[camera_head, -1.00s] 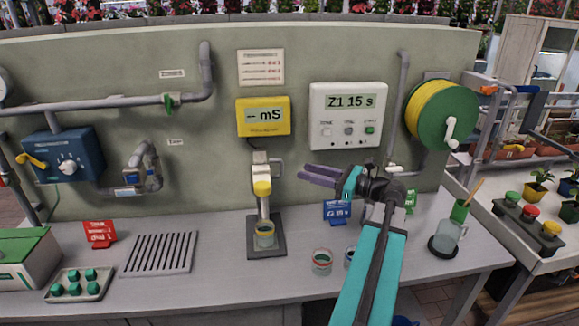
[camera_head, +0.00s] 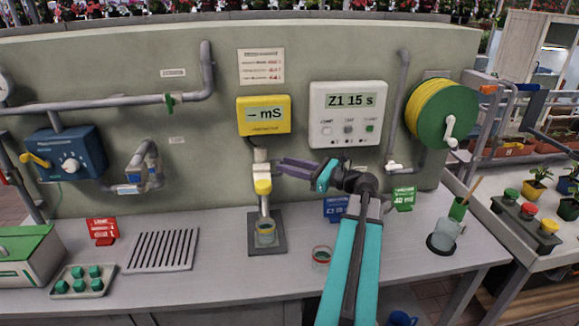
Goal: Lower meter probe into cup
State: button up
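The meter probe (camera_head: 263,187) has a yellow collar and hangs on a white holder with a handle, below the yellow meter (camera_head: 264,114) whose display reads "-- mS". The cup (camera_head: 265,235) is clear with yellowish contents and stands on a dark base (camera_head: 266,247) under the probe. The grey shaft runs down toward the cup's mouth; I cannot tell whether its tip is inside. My gripper (camera_head: 283,167) has purple fingers pointing left, close beside the holder's handle. Whether the fingers touch the handle, or are apart or closed, is unclear at this angle.
A small cup with a red rim (camera_head: 321,257) stands right of the base, near my arm. A blue card stand (camera_head: 336,208) and a green one (camera_head: 403,198) stand behind. A slotted drain (camera_head: 160,250) lies left. A jug (camera_head: 444,236) stands far right.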

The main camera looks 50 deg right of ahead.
grip_shut()
jog(key=shift+f, duration=0.1)
notch_tip(320, 180, down, 7)
jog(key=b, duration=0.2)
dwell(0.4)
grip_release()
jog(key=shift+s, duration=0.1)
